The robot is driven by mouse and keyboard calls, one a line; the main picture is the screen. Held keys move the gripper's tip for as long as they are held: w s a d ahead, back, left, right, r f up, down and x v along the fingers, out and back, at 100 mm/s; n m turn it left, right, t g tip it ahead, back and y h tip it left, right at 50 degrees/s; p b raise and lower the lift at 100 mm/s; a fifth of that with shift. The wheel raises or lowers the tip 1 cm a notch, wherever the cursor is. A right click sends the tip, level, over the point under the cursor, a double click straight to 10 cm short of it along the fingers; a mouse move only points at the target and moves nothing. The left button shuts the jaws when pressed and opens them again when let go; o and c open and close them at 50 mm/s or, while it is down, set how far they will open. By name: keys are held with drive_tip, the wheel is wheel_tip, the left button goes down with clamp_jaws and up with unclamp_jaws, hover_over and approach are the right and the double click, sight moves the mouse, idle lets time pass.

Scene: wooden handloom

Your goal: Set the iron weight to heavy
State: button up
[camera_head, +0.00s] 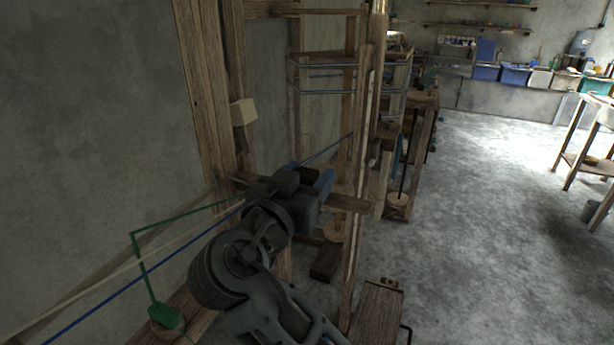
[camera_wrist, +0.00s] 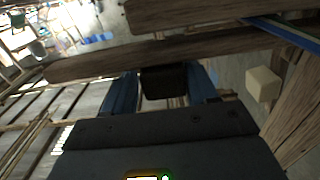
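The likely iron weight is a dark block (camera_wrist: 165,82), seen in the wrist view at a wooden beam (camera_wrist: 120,62) of the loom. It also shows in the camera_head view as a small dark brown block (camera_head: 306,172) beside my gripper, partly hidden. My gripper (camera_wrist: 163,90) has its two blue fingers on either side of this block. I see no clear gap between fingers and block, but I cannot tell whether they grip it. In the camera_head view my gripper (camera_head: 310,178) is at the beam (camera_head: 345,202). No heavy or light marking is readable.
A green bent rod (camera_head: 142,265) and blue cord (camera_head: 120,288) lie left of my arm. A wooden bench (camera_head: 376,310) stands lower right. Open floor (camera_head: 480,220) lies right.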

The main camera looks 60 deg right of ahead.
drive_tip(key=s+a+b, duration=0.1)
drive_tip(key=a, duration=0.6)
drive_tip(key=shift+s+a+b, duration=0.25)
drive_tip(key=shift+b, duration=0.1)
drive_tip(key=s+a+f+n+t+y, duration=0.25)
drive_tip(key=f+n+t+y, duration=0.3)
drive_tip(key=f+n, duration=0.35)
drive_tip(key=s+a+f+n+t+y, duration=0.2)
drive_tip(key=s+f+n+t+y, duration=0.35)
drive_tip(key=f, duration=0.55)
drive_tip(key=s+a+f+n+g+y, duration=0.1)
drive_tip(key=s+a+f+n+y, duration=0.15)
drive_tip(key=s+a+y, duration=0.45)
drive_tip(key=s+d+r+m+t, duration=0.1)
drive_tip(key=s+r, duration=0.6)
drive_tip(key=s, duration=0.3)
drive_tip(key=shift+s, duration=0.25)
